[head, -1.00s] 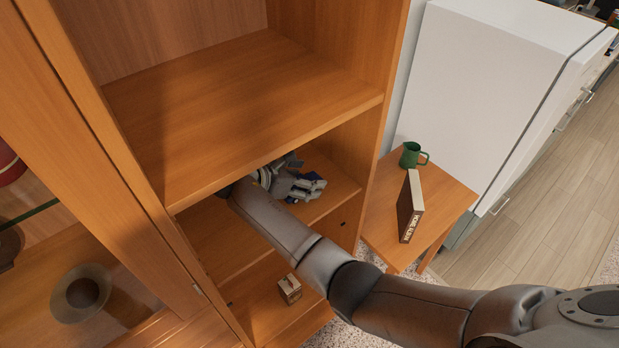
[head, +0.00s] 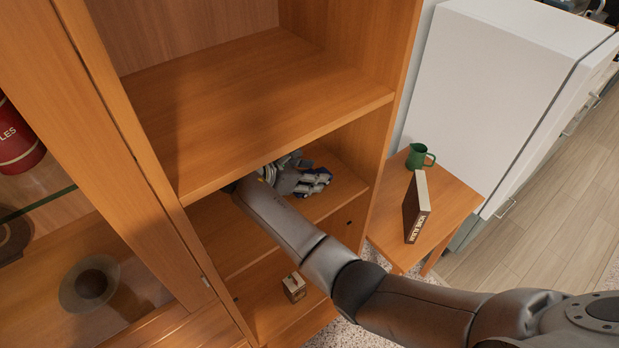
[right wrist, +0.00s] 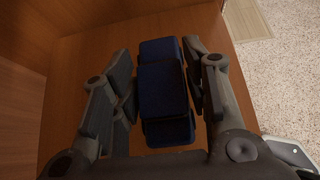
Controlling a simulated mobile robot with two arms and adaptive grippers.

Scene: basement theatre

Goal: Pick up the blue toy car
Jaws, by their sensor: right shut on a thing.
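The blue toy car (right wrist: 165,88) lies between the fingers of my right gripper (right wrist: 160,60) in the right wrist view, seen from above as a dark blue body. The gripper is shut on its sides. In the head view my right gripper (head: 300,180) reaches into the cabinet's middle compartment, over the wooden shelf (head: 340,189). Only small bits of blue show at its fingers there. I cannot tell whether the car touches the shelf. My left gripper is not in view.
An upper shelf board (head: 260,110) hangs close above my right forearm, and the cabinet's side panel stands to the right. A small box (head: 294,287) sits on the lower shelf. A side table (head: 455,205) holds a green mug (head: 419,156) and an upright book (head: 416,208).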

